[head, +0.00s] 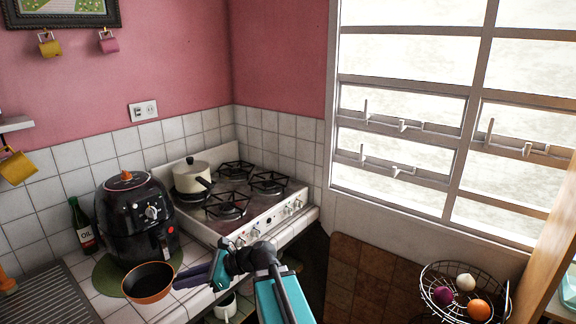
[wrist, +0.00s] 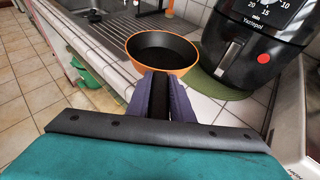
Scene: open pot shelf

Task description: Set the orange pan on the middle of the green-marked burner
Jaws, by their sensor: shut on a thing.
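The orange pan (head: 148,283) has a dark inside and is upright at the counter's front, left of the stove. In the wrist view the pan (wrist: 165,69) is ahead of my gripper (wrist: 158,98), whose purple fingers are shut on its dark handle (wrist: 158,88). My gripper (head: 198,275) is right of the pan in the head view. I cannot tell whether the pan touches the counter. The white stove (head: 257,222) has several black-grated burners, including a bare front-left burner (head: 227,206). I cannot make out a green mark on any burner.
A cream pot (head: 190,178) covers the back-left burner. A wire fruit basket (head: 440,299) is at right. A sink (wrist: 105,35) is beyond the pan.

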